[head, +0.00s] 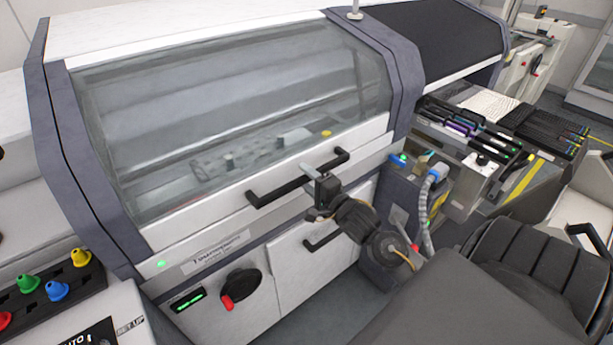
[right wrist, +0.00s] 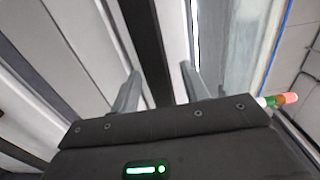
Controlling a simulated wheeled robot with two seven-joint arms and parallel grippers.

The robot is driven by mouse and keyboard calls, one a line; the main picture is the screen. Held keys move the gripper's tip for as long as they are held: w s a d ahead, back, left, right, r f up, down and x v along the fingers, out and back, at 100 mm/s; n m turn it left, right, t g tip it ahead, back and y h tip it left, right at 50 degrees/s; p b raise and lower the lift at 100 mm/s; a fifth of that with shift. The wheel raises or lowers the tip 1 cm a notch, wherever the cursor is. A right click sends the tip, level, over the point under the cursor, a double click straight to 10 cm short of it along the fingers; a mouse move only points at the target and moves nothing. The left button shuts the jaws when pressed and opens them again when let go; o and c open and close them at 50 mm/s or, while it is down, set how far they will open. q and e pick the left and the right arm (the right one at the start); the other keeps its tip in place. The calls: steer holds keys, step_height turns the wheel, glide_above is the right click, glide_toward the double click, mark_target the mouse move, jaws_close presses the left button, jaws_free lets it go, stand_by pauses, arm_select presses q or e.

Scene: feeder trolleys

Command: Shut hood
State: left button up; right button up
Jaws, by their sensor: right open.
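The hood (head: 235,105) is a large clear curved cover with a white lower rim on the front of the machine. It is down over the opening, and its rim lies close to the white panel below; I cannot tell whether it is fully seated. Its long black handle (head: 270,191) runs along the rim. My right gripper (head: 313,174) is at the right half of this handle. In the right wrist view my open gripper (right wrist: 158,78) has one finger on each side of the black handle (right wrist: 143,40). My left gripper is not in view.
Below the hood are a second black handle (head: 322,241) and a black and red rotary switch (head: 240,287). Coloured buttons (head: 56,290) sit at the lower left. A feeder trolley (head: 470,150) with several feeders stands at the right, beside a grey hose (head: 421,210).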

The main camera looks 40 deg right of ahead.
steer(key=shift+w, duration=0.25)
jaws_close()
